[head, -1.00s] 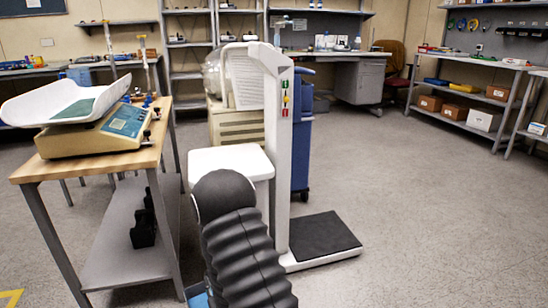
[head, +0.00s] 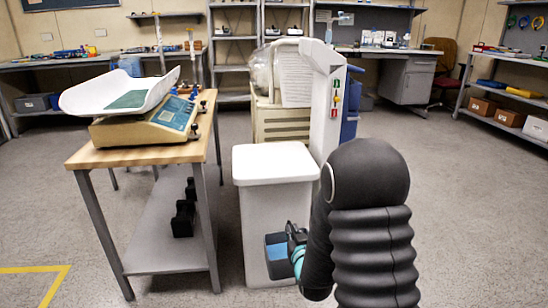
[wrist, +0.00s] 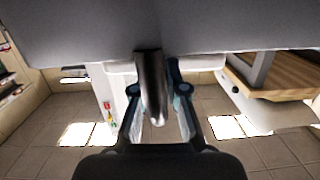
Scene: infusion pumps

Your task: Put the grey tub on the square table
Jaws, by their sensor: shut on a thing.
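The grey tub (head: 277,263), a small open box with a blue inside, hangs in front of the white pedestal at low centre in the head view. My gripper (head: 297,240) is shut on its right side, partly hidden by my black arm. In the wrist view a large grey surface (wrist: 80,35), seemingly the tub close up, fills the top, and my gripper's fingers (wrist: 157,92) reach up to it. A wooden-topped table (head: 90,156) stands at left with a scale on it; I cannot tell whether it is the square table.
The white pedestal (head: 275,165) has a bare, squarish top. A baby scale (head: 145,125) takes up most of the wooden tabletop. A white column (head: 326,105) stands behind the pedestal. Shelves (head: 500,100) line the right wall. Open floor (head: 455,200) lies to the right.

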